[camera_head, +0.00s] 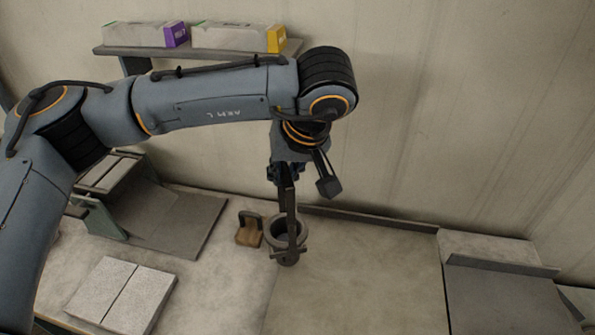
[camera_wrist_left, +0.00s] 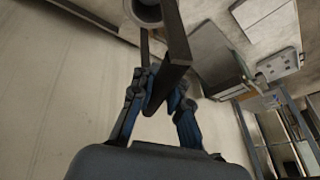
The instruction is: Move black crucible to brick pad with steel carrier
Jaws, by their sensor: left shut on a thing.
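My left gripper (camera_head: 285,178) hangs down in the middle of the head view, shut on the steel carrier (camera_head: 291,205), a dark flat bar running down from the fingers. The crucible (camera_head: 274,229), a dark grey round cup, is at the carrier's lower end, with the bar crossing in front of it. I cannot tell whether its base touches the bench. In the left wrist view, the fingers (camera_wrist_left: 160,105) close around the carrier bar (camera_wrist_left: 174,35), and the crucible (camera_wrist_left: 147,10) is cut off at the top edge. The brick pad (camera_head: 103,284), pale bricks side by side, lies at the lower left.
A small brown block (camera_head: 248,236) stands just left of the crucible. A dark plate (camera_head: 185,228) with a green-sided stand (camera_head: 97,218) lies behind the bricks. A grey block-like unit (camera_head: 497,300) is at right. A shelf (camera_head: 205,51) holds boxes. The bench middle is clear.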

